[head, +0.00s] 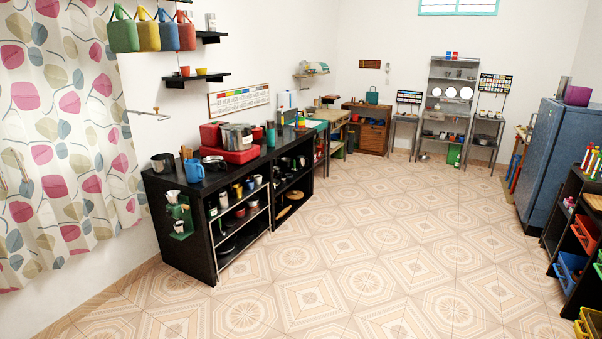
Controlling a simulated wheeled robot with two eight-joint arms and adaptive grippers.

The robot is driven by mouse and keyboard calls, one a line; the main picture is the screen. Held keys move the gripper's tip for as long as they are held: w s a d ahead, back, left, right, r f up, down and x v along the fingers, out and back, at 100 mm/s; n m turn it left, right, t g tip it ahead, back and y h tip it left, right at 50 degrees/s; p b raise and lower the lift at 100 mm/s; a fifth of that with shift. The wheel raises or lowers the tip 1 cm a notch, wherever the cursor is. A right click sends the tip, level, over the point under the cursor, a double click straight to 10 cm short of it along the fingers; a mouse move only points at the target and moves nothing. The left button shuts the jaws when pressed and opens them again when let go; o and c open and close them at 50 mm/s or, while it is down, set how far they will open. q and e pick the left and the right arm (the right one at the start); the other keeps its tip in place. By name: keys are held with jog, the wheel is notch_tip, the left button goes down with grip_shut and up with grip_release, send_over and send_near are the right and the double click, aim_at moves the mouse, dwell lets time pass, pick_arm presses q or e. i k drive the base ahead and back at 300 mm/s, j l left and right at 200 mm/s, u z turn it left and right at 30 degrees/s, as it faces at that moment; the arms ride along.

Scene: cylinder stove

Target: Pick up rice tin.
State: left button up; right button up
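Neither of my grippers is in the head view. No object is readable as the rice tin at this distance, and I cannot tell which container it is. A silver cylindrical vessel (237,136) stands on the red stove (231,155) on the black counter. A dark grey pot (162,162) and a blue jug (194,169) stand at the counter's near end. Small cups and containers (239,191) sit on the shelves inside the black counter.
The black counter (182,226) runs along the left wall. Wall shelves (196,79) hang above it. A blue fridge (551,150) and a black rack (562,233) with coloured bins stand at the right. The tiled floor (390,250) between is clear.

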aim_at(209, 21)
jog(key=i+l+z, duration=0.1)
jog(key=i+z, duration=0.35)
jog(key=i, duration=1.8)
jog(key=i+u, duration=0.25)
jog(key=i, duration=0.25)
jog(key=i+l+u, duration=0.3)
jog(key=i, duration=0.2)
jog(key=i+l+u, duration=0.25)
jog(key=i, duration=0.2)
jog(key=i+l+u, duration=0.95)
jog(key=l+u, duration=0.2)
jog(key=i+l+u, duration=0.15)
jog(key=l+u, duration=0.2)
jog(key=i+l+u, duration=0.1)
jog(key=l+u, duration=0.2)
jog(key=l, duration=0.25)
